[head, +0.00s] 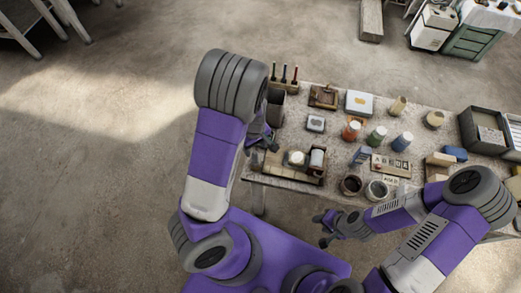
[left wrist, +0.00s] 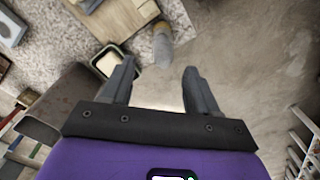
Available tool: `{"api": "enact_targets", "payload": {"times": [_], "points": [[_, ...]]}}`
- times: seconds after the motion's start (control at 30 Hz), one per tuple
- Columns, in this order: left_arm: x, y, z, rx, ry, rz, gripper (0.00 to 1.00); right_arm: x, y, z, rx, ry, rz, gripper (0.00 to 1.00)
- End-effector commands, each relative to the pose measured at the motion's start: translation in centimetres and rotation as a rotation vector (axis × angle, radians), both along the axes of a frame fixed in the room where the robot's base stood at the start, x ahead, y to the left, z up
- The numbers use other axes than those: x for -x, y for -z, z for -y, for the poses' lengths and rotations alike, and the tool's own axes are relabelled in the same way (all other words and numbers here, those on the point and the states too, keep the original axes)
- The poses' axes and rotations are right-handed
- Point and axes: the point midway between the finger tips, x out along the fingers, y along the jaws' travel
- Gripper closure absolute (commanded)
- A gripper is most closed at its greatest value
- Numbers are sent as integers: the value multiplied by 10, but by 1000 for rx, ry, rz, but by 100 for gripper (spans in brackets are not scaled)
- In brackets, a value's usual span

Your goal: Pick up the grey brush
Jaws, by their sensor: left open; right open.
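A grey piece with a yellowish band (left wrist: 161,46), likely the grey brush, shows in the left wrist view at the table's edge, partly over the floor. It lies ahead of my left gripper's fingertips, apart from them. I cannot pick it out clearly in the head view, where my left arm covers that edge. My left gripper (left wrist: 156,75) is open, with nothing between its fingers; in the head view it is at the table's left edge (head: 267,140), beside a dark cup (head: 276,108). My right gripper (head: 321,230) is open and empty in front of the table.
A wooden tray (head: 284,173) with a white ball and a jar is near the left gripper. A rack of upright handles (head: 284,84) stands behind the dark cup. Bare floor (head: 90,190) lies left.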

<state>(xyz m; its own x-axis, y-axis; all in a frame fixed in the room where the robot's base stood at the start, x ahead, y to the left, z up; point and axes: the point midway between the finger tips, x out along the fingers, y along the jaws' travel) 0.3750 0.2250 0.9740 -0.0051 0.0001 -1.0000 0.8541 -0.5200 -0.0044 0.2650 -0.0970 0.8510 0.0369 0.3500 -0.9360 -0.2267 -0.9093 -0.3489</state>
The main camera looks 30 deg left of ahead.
Motion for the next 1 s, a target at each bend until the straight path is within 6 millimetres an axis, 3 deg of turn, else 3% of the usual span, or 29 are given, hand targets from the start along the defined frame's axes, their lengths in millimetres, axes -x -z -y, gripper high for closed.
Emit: {"api": "enact_targets", "payload": {"times": [0.53, 0.87, 1.0], "points": [[5, 68, 0, -1, 0, -3, 40, 0, 17, 0, 0, 0, 0, 57], [4, 75, 1, 0, 2, 0, 40, 0, 18, 0, 0, 0, -1, 57], [4, 75, 1, 0, 3, 0, 58, 0, 18, 0, 0, 0, -1, 57]]}}
